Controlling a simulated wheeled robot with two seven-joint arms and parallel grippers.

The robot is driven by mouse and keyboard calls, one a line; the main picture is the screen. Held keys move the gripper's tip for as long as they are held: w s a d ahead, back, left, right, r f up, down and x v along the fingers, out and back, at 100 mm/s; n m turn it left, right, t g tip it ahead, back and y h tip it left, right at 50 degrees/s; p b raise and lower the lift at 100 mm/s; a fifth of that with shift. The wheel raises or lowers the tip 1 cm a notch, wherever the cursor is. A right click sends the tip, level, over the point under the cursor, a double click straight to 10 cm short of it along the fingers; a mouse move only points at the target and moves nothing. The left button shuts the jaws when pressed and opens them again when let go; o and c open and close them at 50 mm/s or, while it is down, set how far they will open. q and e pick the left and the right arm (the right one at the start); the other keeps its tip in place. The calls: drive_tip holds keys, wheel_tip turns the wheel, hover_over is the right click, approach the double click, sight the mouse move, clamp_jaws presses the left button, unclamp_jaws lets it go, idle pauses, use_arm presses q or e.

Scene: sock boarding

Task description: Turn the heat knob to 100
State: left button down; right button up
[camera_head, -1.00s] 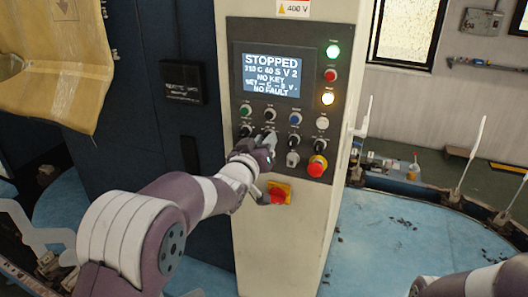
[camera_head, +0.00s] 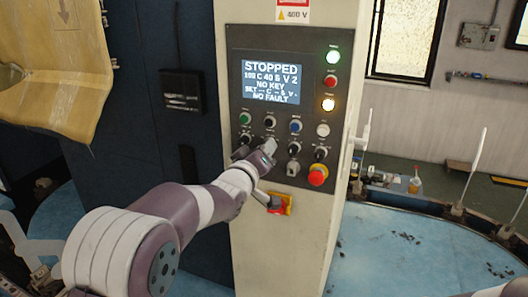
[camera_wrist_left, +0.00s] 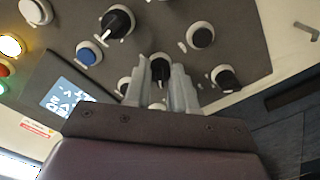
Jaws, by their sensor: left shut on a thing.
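The control panel (camera_head: 233,60) stands upright on a pale cabinet. Its display (camera_head: 270,82) reads STOPPED, with a heat figure that looks like 100 C, though the digits are small. My left gripper (camera_head: 257,151) is at the lower left knobs of the panel. In the left wrist view its two grey fingers (camera_wrist_left: 166,88) are shut on a black knob, the heat knob (camera_wrist_left: 159,66). The fingers hide part of this knob, and its pointer cannot be read. My right gripper is out of view.
A red emergency button (camera_head: 318,175) sits at the lower right, and a red and yellow switch (camera_head: 279,204) lies below my left wrist.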

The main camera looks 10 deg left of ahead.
use_arm(q)
drive_tip(key=c, duration=0.9)
unclamp_jaws()
drive_tip(key=s+b, duration=0.1)
drive_tip(key=s, duration=0.3)
drive_tip(key=s+a+b, duration=0.1)
drive_tip(key=s+b, duration=0.1)
drive_tip(key=s, duration=0.2)
drive_tip(key=s+a+b, duration=0.1)
drive_tip(key=s+b, duration=0.1)
drive_tip(key=s, duration=0.2)
drive_tip(key=shift+s+a, duration=0.2)
drive_tip(key=shift+a, duration=0.05)
drive_tip(key=shift+s, duration=0.1)
